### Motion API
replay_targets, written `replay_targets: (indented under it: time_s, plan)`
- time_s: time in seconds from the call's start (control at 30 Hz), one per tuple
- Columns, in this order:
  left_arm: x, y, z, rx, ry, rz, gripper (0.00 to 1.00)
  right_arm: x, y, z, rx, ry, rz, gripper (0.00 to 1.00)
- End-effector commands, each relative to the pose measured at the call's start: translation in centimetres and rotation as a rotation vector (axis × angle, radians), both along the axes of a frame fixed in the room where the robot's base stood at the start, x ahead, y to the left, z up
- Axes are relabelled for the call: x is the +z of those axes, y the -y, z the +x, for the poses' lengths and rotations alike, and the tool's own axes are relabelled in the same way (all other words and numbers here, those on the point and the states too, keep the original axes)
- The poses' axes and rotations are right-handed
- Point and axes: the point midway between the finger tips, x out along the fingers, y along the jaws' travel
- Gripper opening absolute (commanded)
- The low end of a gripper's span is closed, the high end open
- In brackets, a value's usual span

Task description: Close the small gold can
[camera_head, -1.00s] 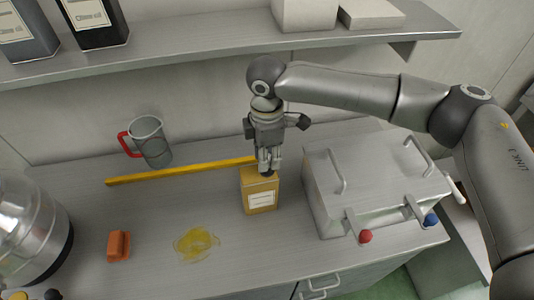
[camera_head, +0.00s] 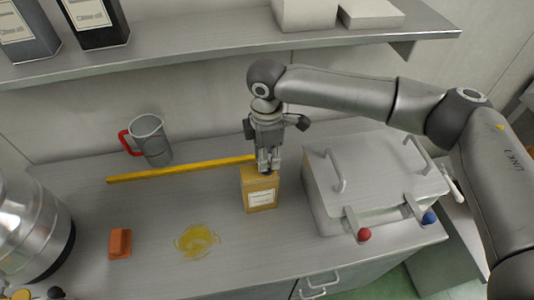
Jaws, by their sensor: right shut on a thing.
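The small gold can (camera_head: 260,190) stands upright on the metal counter, with a white label on its front. My right gripper (camera_head: 268,168) points down from above and is at the top of the can. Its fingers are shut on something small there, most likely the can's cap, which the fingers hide. I cannot tell whether the cap is seated on the can. My left gripper is not in view.
A yellow bar (camera_head: 180,171) lies behind the can. A measuring jug (camera_head: 152,142) stands behind it. An orange block (camera_head: 119,243) and a yellow puddle (camera_head: 197,241) are at the front left. A lidded metal box (camera_head: 375,180) stands close on the right. A shelf (camera_head: 200,58) hangs above.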

Motion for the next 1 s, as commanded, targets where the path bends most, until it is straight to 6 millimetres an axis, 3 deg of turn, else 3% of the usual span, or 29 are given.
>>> replay_targets:
  time_s: [1.0]
  plan:
    - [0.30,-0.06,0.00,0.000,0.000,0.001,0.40,-0.99,-0.01,0.00,0.000,0.000,0.000,0.09]
